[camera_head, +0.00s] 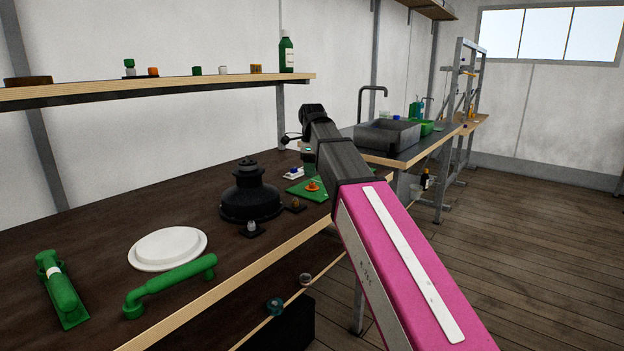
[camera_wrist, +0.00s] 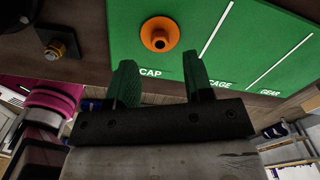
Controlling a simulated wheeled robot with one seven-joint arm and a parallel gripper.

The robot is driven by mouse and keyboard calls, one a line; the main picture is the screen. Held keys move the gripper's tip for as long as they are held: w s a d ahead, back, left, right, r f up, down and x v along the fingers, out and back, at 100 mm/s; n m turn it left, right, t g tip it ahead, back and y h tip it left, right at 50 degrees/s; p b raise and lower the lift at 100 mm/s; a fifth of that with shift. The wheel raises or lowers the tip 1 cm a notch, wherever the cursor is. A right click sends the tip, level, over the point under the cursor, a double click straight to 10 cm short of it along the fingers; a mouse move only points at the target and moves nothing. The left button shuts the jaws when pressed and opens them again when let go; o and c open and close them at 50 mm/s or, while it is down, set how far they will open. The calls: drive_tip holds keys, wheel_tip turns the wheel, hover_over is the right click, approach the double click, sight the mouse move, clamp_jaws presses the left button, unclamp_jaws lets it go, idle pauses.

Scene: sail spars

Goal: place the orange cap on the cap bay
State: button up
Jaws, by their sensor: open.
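The orange cap (camera_wrist: 147,30) is a round piece with a raised middle. It sits on the green board in the bay marked CAP (camera_wrist: 182,73), and no finger touches it in the wrist view. The cap also shows small in the head view (camera_head: 313,187), on the green board (camera_head: 296,189) near the table's edge. My gripper (camera_wrist: 159,63) is open and empty, its two green-black fingers apart and pointing toward the board near the cap. In the head view my arm hides part of the board.
Bays marked CAGE (camera_wrist: 217,84) and GEAR (camera_wrist: 270,92) lie beside the cap's bay and look empty. A black stepped housing (camera_head: 250,194), a white disc (camera_head: 168,248) and a green handle (camera_head: 170,284) stand on the bench. A shelf (camera_head: 160,88) with small parts hangs above.

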sight(312, 189)
wheel_tip(312, 189, up, 8)
idle(0.4)
